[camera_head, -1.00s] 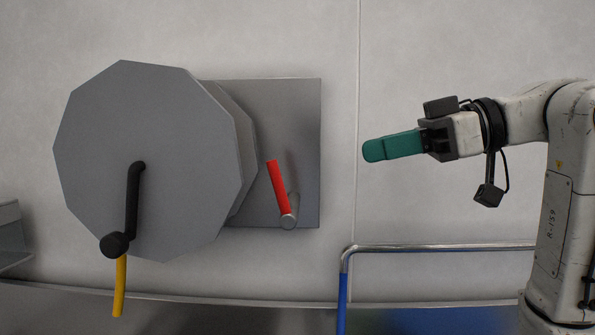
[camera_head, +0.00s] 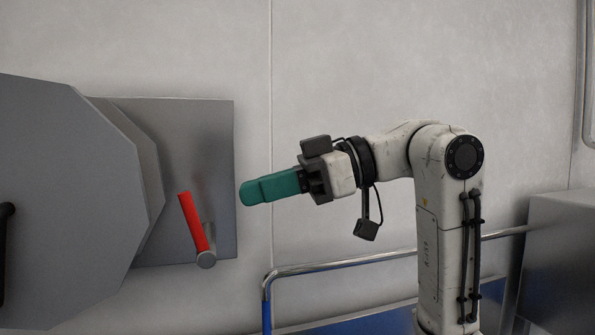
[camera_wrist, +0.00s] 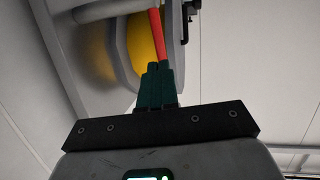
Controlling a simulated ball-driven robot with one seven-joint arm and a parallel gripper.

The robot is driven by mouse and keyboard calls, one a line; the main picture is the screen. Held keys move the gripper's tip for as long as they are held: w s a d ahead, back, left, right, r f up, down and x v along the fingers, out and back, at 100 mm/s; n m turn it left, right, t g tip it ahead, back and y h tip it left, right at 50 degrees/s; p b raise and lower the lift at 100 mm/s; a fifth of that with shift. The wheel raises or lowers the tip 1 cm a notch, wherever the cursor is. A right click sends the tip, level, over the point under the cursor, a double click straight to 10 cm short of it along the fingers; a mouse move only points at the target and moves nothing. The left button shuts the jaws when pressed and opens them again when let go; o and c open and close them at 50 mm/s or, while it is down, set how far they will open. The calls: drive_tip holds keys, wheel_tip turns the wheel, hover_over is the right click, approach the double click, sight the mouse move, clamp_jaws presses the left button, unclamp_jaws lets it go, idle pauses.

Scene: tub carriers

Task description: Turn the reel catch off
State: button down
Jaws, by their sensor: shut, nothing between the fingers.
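The reel catch is a red lever (camera_head: 194,221) on a grey pivot (camera_head: 206,260), fixed to a grey plate (camera_head: 222,130) on the wall. It leans with its top to the left. The grey many-sided reel (camera_head: 65,190) stands to its left. My gripper (camera_head: 243,193) has green fingers, shut and empty, to the right of the lever and apart from it in the head view. In the wrist view, the red lever (camera_wrist: 159,38) shows beyond the fingertips (camera_wrist: 158,68), with the yellow inside of the reel (camera_wrist: 140,45) behind it.
A metal rail with a blue post (camera_head: 267,305) runs below my arm. A grey box (camera_head: 565,260) stands at the right. The pale wall (camera_head: 340,60) above my gripper is clear. The reel's black crank (camera_head: 5,245) is cut by the left edge.

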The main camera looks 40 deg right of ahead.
sight(187, 202)
drive_tip(key=p+x, duration=0.1)
drive_tip(key=x, duration=0.4)
drive_tip(key=shift+w+a+f, duration=0.1)
drive_tip(key=shift+w+a, duration=0.1)
drive_tip(key=shift+a, duration=0.1)
drive_tip(key=shift+w+a, duration=0.15)
drive_tip(key=shift+a, duration=0.25)
drive_tip(key=shift+w+a, duration=0.2)
drive_tip(key=shift+a, duration=0.35)
drive_tip(key=shift+w+a, duration=0.2)
drive_tip(key=shift+a, duration=0.25)
drive_tip(key=shift+w+a, duration=0.2)
drive_tip(key=shift+a, duration=0.25)
